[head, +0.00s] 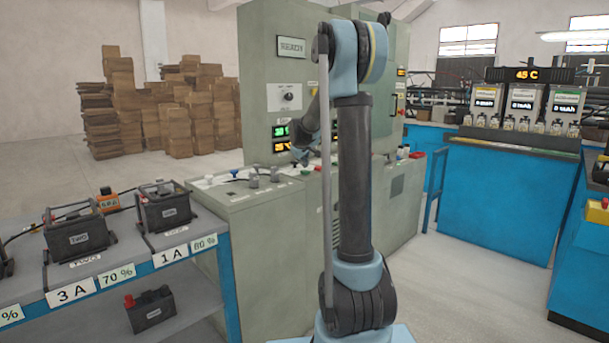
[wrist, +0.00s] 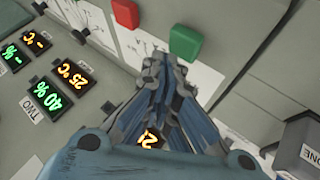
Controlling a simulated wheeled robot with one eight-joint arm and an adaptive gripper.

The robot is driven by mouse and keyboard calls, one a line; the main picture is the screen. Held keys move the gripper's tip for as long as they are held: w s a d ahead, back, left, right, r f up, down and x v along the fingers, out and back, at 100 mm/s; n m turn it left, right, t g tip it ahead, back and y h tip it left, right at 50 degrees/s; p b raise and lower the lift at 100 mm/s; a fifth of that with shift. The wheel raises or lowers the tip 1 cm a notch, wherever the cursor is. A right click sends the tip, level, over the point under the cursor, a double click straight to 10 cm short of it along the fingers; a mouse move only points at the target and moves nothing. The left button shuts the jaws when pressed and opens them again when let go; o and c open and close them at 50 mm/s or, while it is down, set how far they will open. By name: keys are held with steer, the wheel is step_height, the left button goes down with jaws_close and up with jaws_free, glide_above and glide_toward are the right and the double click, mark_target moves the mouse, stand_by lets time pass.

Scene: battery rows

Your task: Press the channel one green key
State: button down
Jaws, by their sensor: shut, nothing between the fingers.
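In the wrist view a green key (wrist: 186,42) sits on a white marked plate of the grey panel, with a red key (wrist: 125,13) to its upper left. My gripper (wrist: 165,64) is shut and empty. Its fingertips show just below and left of the green key; I cannot tell whether they touch it. No channel number is readable beside the green key. In the head view my arm covers part of the cabinet (head: 270,90), and the keys and my fingertips cannot be made out there.
Lit displays (wrist: 54,90) with a label TWO lie left of my gripper; another is partly hidden behind it. A dark box (wrist: 300,145) labelled ONE stands at lower right. The head view shows a battery bench (head: 130,262) at left and a blue counter (head: 495,200) at right.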

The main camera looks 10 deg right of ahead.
mark_target(303, 171)
steer(key=shift+f, duration=0.75)
stand_by(0.8)
stand_by(0.4)
steer(key=shift+r, duration=0.85)
steer(key=shift+r, duration=0.1)
steer(key=shift+r, duration=2.4)
steer(key=shift+s, duration=0.1)
